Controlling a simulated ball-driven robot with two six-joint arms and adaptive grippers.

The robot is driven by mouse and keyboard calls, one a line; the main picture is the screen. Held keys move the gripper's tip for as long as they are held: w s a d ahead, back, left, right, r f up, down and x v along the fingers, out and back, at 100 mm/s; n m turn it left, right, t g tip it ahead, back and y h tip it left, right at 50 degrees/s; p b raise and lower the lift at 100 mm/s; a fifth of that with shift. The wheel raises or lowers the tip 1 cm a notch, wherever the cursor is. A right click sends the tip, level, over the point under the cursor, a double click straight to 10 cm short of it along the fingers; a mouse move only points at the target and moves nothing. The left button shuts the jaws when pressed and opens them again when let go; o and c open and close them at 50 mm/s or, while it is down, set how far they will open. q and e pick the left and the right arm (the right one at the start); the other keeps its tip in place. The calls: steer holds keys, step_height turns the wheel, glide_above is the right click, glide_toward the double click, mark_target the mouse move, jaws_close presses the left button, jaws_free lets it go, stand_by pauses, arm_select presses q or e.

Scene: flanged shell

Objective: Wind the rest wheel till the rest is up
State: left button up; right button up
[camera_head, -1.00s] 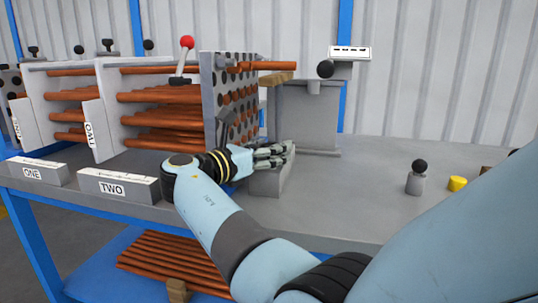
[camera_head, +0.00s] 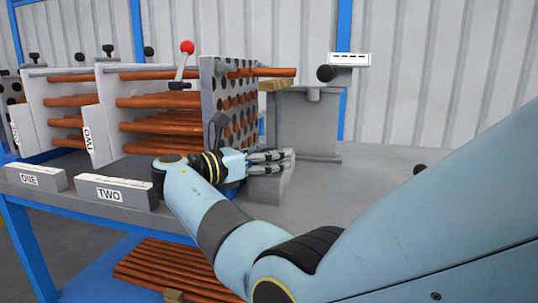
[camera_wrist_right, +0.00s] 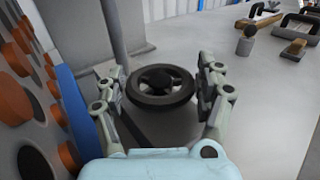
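A dark round handwheel (camera_wrist_right: 160,86) with a black hub shows in the right wrist view, low over the grey bench. My right gripper (camera_wrist_right: 165,95) is open, with one finger on each side of the wheel; I cannot tell whether they touch the rim. In the head view my right gripper (camera_head: 270,160) points right, just above a grey block (camera_head: 268,187), and the wheel is hidden there. A grey upright stand (camera_head: 308,125) is behind it. A copper tube (camera_head: 270,72) sticks out of the holed plate above a wooden piece (camera_head: 274,85). My left gripper is not in view.
The holed plate (camera_head: 208,95) with several copper tubes is close left of my gripper. Label blocks ONE (camera_head: 36,179) and TWO (camera_head: 113,192) line the bench's front edge. A red-knobbed lever (camera_head: 187,48) rises above.

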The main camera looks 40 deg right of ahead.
steer(key=shift+o, duration=1)
steer(key=shift+r, duration=5)
